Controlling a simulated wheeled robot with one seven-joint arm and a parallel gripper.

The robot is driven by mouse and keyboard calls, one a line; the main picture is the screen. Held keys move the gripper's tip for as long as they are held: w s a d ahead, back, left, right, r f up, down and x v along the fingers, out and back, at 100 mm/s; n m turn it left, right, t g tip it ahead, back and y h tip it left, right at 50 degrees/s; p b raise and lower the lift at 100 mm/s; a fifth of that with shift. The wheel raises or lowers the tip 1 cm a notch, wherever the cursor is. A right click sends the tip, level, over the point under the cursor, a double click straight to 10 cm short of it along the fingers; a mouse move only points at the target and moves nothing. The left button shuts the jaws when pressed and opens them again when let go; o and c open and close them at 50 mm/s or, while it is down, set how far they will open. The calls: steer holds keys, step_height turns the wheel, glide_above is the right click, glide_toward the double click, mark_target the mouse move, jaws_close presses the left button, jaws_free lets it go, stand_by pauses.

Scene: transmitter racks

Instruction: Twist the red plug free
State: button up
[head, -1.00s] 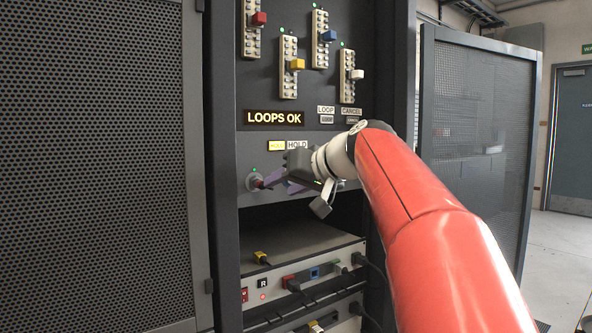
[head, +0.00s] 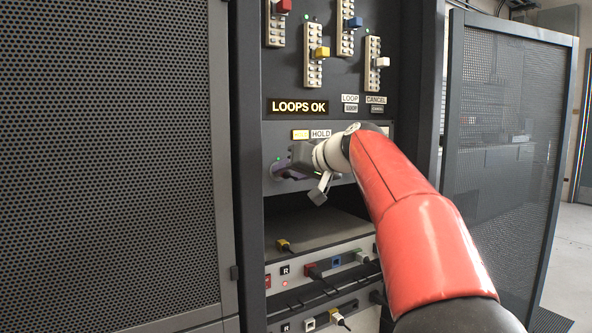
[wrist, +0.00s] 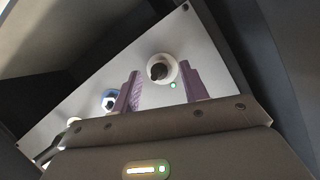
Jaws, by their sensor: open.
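My gripper (head: 280,172) is open, its purple fingers up against the panel below the HOLD label (head: 320,134). In the wrist view my gripper (wrist: 159,69) has its two fingertips on either side of a round fitting with a dark centre (wrist: 158,71). This looks like the seat of the red plug, but its colour is too dark there to be sure. In the head view my fingers and wrist hide most of it. I cannot tell whether the fingers touch it.
A blue-ringed socket (wrist: 109,101) sits beside the left finger. Above are coloured sliders, among them a red one (head: 284,6), and a lit LOOPS OK sign (head: 298,107). A mesh door (head: 110,150) stands left.

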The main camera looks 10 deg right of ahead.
jaws_close()
steer(key=shift+a+n+t+h+b, duration=0.15)
steer(key=shift+n+h+b, duration=0.4)
steer(key=shift+n, duration=0.25)
steer(key=shift+a+n+t+h+b, duration=0.15)
steer(key=shift+n+h+b, duration=0.15)
steer(key=shift+n+h, duration=0.45)
steer(key=shift+s, duration=0.1)
steer(key=shift+a+n+t+h+b, duration=0.1)
steer(key=shift+n+t+h+b, duration=0.2)
steer(key=shift+n+h+b, duration=0.4)
steer(key=shift+a+n+h+b, duration=0.1)
steer(key=shift+n+h+b, duration=0.3)
steer(key=shift+n, duration=0.55)
steer(key=shift+t, duration=0.3)
